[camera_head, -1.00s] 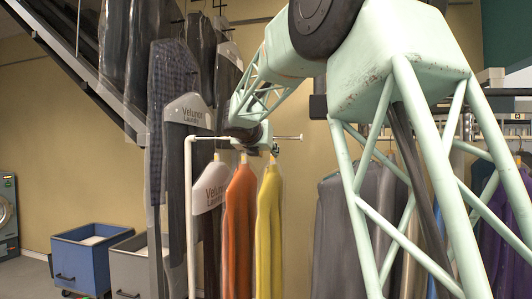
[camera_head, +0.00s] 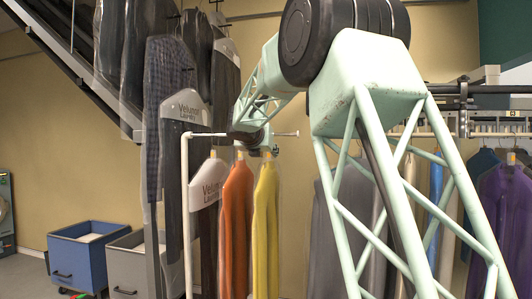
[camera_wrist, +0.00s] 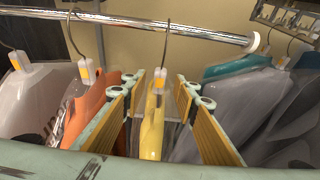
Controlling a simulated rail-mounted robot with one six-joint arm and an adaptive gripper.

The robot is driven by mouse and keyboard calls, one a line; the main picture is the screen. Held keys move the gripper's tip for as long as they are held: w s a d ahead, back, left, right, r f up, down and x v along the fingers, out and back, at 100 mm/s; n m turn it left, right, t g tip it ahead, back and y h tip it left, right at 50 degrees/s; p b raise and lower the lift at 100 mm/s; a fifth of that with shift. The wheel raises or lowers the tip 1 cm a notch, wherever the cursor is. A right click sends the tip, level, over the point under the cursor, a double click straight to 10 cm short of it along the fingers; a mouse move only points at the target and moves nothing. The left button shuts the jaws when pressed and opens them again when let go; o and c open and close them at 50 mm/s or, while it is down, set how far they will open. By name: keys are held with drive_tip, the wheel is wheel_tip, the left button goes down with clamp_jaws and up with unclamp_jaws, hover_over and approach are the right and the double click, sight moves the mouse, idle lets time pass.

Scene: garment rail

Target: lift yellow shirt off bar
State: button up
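The yellow shirt (camera_head: 266,230) hangs from the short metal bar (camera_head: 285,134) near its free right end, beside an orange shirt (camera_head: 237,225). In the wrist view the yellow shirt (camera_wrist: 152,135) hangs on a wire hook (camera_wrist: 166,45) over the bar (camera_wrist: 150,30), with a white and orange tag block at the hook's base. My gripper (camera_wrist: 157,88) is open, with one yellow-padded finger on each side of that block and a gap at both sides. In the head view my wrist is at the bar, above the orange and yellow shirts; the fingers are too small to make out.
Left of the orange shirt hangs a white-covered garment (camera_head: 208,190). A white post (camera_head: 187,220) carries the bar. Dark clothes hang on a sloping rail at upper left. Grey shirts (camera_wrist: 240,105) hang close right of my gripper. Blue (camera_head: 84,258) and grey bins stand at lower left.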

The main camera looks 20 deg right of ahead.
sight(269, 154)
drive_tip(key=shift+p+x, duration=0.6)
drive_tip(key=shift+x, duration=1.8)
drive_tip(key=shift+c, duration=0.6)
clamp_jaws()
drive_tip(key=shift+r+p, duration=1.7)
drive_tip(key=shift+r, duration=0.05)
drive_tip(key=shift+s+a, duration=0.1)
drive_tip(key=shift+s, duration=0.05)
drive_tip(key=shift+s+a+b, duration=0.4)
drive_tip(key=shift+s+a, duration=0.25)
drive_tip(key=shift+s, duration=0.25)
drive_tip(key=shift+s+a+b, duration=0.45)
drive_tip(key=shift+s+a, duration=0.2)
drive_tip(key=shift+s, duration=0.25)
drive_tip(key=shift+s+a+b, duration=0.4)
drive_tip(key=shift+s+a, duration=0.2)
drive_tip(key=shift+s, duration=0.3)
drive_tip(key=shift+s+a, duration=0.15)
drive_tip(key=shift+s, duration=0.05)
